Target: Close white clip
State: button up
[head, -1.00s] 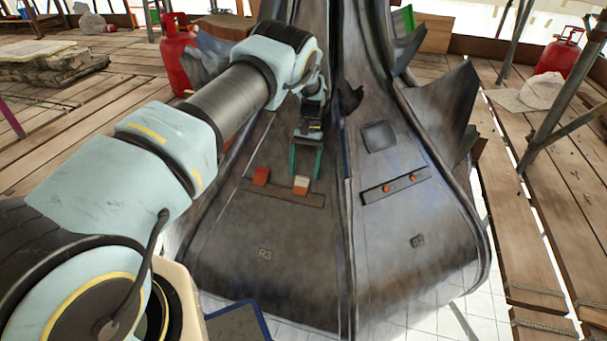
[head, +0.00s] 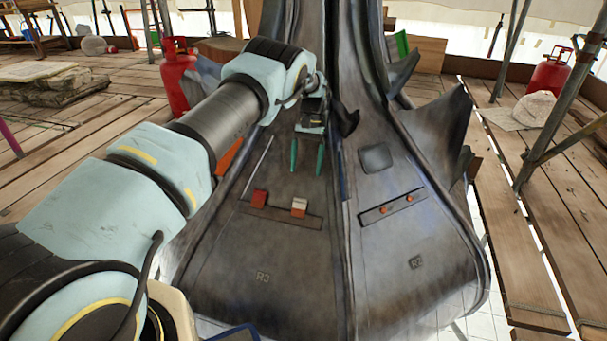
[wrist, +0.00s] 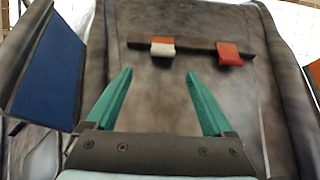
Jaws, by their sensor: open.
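The white clip (head: 299,207) sits on a dark bar on the spire's left panel, marked R3. It shows a pale part and an orange part; I cannot tell whether it is fully seated. In the wrist view the white clip (wrist: 162,48) is just beyond my fingertips. A red clip (head: 259,198) is on the same bar, to its left; in the wrist view the red clip (wrist: 229,54) is to its right. My gripper (head: 308,166) has green fingers, spread apart and empty, up the panel from the white clip and not touching it. The gripper (wrist: 159,76) also shows in the wrist view.
A jagged metal flap (head: 435,125) sticks out at the right. A blue panel (wrist: 48,65) stands left of my gripper in the wrist view. A red gas cylinder (head: 177,78) stands behind my arm.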

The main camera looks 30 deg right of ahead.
jog(key=s+h+p, duration=0.2)
jog(key=s+p, duration=0.1)
jog(key=p, duration=0.3)
jog(key=t+h+p, duration=0.1)
jog(key=t+p, duration=0.2)
jog(key=p, duration=0.1)
send_over(300, 205)
notch_tip(300, 205, down, 10)
jog(key=shift+f+b, duration=0.15)
jog(key=shift+b, duration=0.45)
